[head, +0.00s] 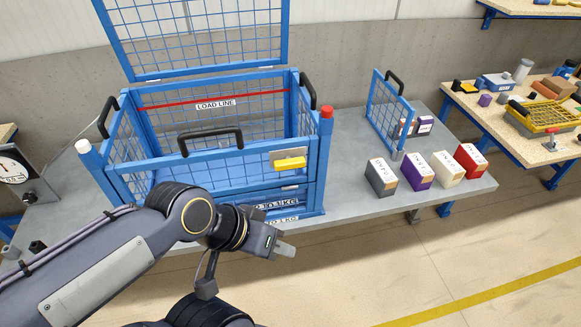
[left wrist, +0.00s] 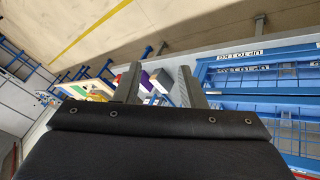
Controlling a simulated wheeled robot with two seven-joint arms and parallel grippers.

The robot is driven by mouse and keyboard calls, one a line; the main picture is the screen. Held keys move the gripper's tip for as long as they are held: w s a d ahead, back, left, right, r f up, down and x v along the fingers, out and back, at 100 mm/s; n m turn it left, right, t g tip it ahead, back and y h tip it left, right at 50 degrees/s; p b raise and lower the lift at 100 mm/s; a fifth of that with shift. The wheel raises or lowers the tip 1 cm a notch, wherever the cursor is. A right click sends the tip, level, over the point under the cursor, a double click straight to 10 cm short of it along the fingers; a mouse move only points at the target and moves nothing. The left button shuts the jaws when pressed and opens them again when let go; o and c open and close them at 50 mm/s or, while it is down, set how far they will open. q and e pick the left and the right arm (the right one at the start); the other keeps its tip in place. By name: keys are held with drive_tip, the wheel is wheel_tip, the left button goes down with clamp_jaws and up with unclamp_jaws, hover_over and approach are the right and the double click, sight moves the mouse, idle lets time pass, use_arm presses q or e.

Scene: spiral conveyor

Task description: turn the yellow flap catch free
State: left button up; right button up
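The yellow flap catch (head: 290,163) sits on a pale plate (head: 284,153) at the right end of the blue mesh cage's front side (head: 225,160). The catch lies roughly level. My left gripper (head: 286,248) is in front of and below the catch, clear of the cage and beyond the bench's front edge. In the left wrist view its two fingers (left wrist: 158,75) stand apart with nothing held between them. The catch cannot be made out in that view. My right gripper is not in view.
The cage has black handles, a raised mesh lid (head: 200,35) and a red-capped corner post (head: 326,114). Several small boxes (head: 418,170) and a small mesh panel (head: 388,112) stand on the grey bench (head: 360,196) to the right. A side table (head: 510,120) holds a yellow-edged tray.

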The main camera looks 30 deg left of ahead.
sight(290, 161)
use_arm(q)
drive_tip(key=shift+o, duration=0.4)
drive_tip(key=shift+o, duration=1.2)
drive_tip(key=shift+w+a, duration=0.1)
drive_tip(key=shift+w, duration=0.05)
drive_tip(key=o, duration=0.9)
drive_tip(key=w+a+n+y+b, duration=0.1)
drive_tip(key=w+a, duration=0.1)
drive_tip(key=w, duration=0.1)
drive_tip(key=w+a+r+n+g+y+b, duration=0.1)
drive_tip(key=w+a, duration=0.1)
drive_tip(key=w, duration=0.2)
drive_tip(key=w+a+n+y+b, duration=0.1)
drive_tip(key=w+a, duration=0.1)
drive_tip(key=w, duration=0.1)
drive_tip(key=shift+w+a+r+g, duration=0.15)
drive_tip(key=shift+g, duration=0.15)
drive_tip(key=shift+o, duration=0.7)
drive_tip(key=w+a+n+y+b, duration=0.2)
drive_tip(key=w+a+n+y, duration=0.1)
drive_tip(key=w, duration=0.9)
drive_tip(key=shift+w+a+n+g+y, duration=0.25)
drive_tip(key=shift+a+n+g+y, duration=0.2)
drive_tip(key=shift+n, duration=0.25)
drive_tip(key=x, duration=0.7)
drive_tip(key=shift+w+a+f, duration=0.15)
drive_tip(key=shift+w+f, duration=0.05)
drive_tip(key=shift+f, duration=0.05)
drive_tip(key=c, duration=1)
